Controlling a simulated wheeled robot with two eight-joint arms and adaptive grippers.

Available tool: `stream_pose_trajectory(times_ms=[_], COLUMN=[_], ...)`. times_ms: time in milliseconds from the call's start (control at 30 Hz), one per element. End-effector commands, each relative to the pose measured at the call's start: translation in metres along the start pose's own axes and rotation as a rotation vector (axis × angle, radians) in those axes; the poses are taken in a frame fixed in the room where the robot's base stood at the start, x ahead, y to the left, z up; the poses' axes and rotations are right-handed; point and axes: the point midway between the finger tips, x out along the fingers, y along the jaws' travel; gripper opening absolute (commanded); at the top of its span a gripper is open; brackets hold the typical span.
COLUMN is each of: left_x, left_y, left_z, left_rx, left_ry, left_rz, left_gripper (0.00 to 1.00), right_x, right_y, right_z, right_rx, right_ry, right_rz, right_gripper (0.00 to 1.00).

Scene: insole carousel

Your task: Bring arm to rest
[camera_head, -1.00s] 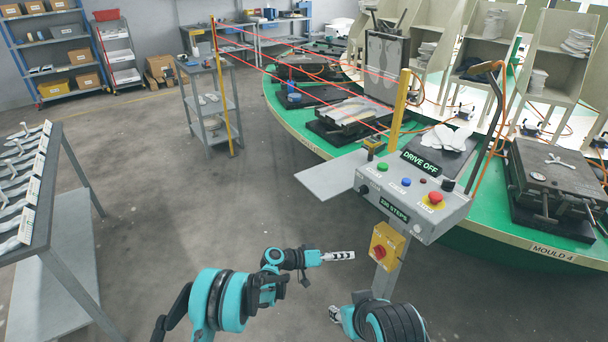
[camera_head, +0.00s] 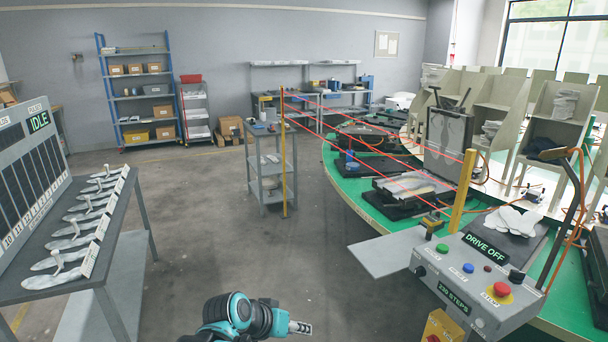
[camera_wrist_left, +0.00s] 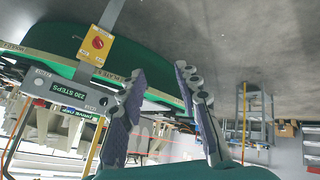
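My left gripper (camera_head: 302,328) shows at the bottom of the head view, over the bare floor left of the control box. Its arm comes in low from the left, mostly cut off by the frame edge. In the left wrist view its two dark fingers (camera_wrist_left: 160,74) stand apart with nothing between them, so it is open and empty. My right arm and gripper are outside both present views.
The control box (camera_head: 478,275), reading "DRIVE OFF" and "230 STEPS", stands right of my left gripper. A grey plate (camera_head: 392,252) juts left from it. A rack of insole forms (camera_head: 125,196) stands at the left, its panel reading "IDLE". The middle floor (camera_head: 215,235) is clear.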

Motion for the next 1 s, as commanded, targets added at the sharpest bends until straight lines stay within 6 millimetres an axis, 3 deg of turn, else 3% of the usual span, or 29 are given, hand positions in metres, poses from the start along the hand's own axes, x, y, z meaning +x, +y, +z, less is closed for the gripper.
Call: stream_pose_trajectory(times_ms=[33,200,400,500,667,1000], left_x=[-0.02,-0.074,-0.114,-0.123,-0.129,-0.129], left_y=[-0.01,-0.045,-0.08,-0.091,-0.099,-0.099], left_z=[0.016,0.072,0.133,0.153,0.165,0.166], left_rx=[-0.009,-0.034,-0.055,-0.061,-0.063,-0.063], left_ry=[0.004,0.016,0.034,0.041,0.046,0.046], left_rz=[-0.047,-0.212,-0.376,-0.426,-0.462,-0.463], left_gripper=[0.33,0.33,0.33,0.33,0.33,0.33], right_x=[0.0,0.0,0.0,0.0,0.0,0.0], right_y=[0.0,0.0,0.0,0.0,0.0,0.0], right_z=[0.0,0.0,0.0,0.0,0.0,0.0], right_rx=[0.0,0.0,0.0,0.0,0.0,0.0], right_ry=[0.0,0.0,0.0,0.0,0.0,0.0], right_rz=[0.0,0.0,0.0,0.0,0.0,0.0], right_gripper=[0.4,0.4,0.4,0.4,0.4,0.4])
